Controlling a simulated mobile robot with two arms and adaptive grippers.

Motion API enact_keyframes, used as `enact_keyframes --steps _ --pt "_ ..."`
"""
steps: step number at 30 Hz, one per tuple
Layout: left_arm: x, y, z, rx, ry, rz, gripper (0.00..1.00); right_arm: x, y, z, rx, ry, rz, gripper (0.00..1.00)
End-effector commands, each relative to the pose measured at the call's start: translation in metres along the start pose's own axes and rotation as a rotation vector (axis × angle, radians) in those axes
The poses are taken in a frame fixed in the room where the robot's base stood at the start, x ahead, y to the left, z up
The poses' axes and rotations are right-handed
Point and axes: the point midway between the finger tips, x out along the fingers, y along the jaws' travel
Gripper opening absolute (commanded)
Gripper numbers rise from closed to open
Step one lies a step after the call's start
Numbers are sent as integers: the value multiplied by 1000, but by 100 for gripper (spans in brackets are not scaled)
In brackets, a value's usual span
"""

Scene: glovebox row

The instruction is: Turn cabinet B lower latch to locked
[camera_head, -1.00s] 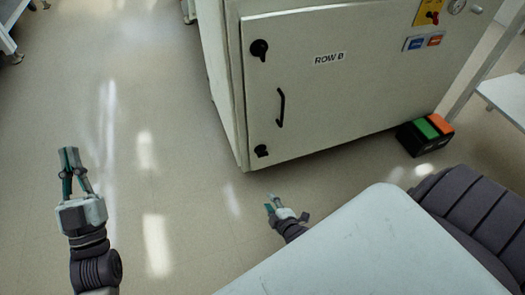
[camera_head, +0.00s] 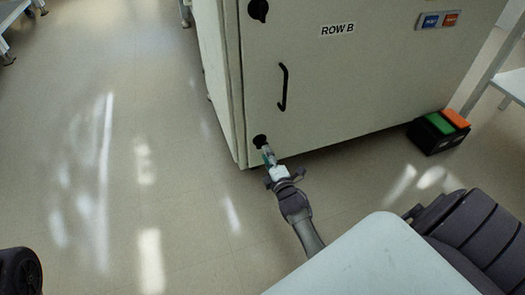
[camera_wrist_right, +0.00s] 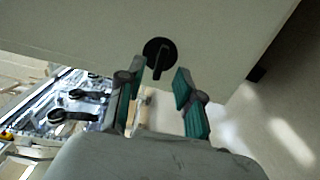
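Cabinet B (camera_head: 345,80) is a pale cabinet labelled ROW B with a black bar handle (camera_head: 283,87) on its door. Its lower latch (camera_head: 259,141) is a black round knob near the door's lower left corner. In the right wrist view the lower latch (camera_wrist_right: 159,52) has its lever pointing down, between and beyond my fingertips. My right gripper (camera_head: 268,155) is at the lower latch in the head view. In the right wrist view my right gripper (camera_wrist_right: 157,90) is open, its fingers apart and empty. Contact with the latch is not visible. My left gripper is out of view.
The upper latch (camera_head: 258,10) is at the door's top left. A black pedal box with green and orange tops (camera_head: 439,131) stands on the floor at right. A bench leg (camera_head: 490,70) is behind it. The floor left of the cabinet is clear.

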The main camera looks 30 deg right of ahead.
Motion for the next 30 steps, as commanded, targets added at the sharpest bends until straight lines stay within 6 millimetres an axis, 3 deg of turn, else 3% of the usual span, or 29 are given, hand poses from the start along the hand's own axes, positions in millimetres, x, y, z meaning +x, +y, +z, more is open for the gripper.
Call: enact_keyframes --steps 3,9,20,27,30 --pt "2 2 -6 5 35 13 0 23 -3 0 0 1 2 35" --pt "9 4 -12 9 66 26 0 44 -2 0 0 0 -1 35" --pt "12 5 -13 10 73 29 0 49 -1 0 1 0 -2 35" --pt "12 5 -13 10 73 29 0 48 -1 0 1 0 -2 0" --pt "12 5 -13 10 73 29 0 48 -1 0 1 0 -2 0"
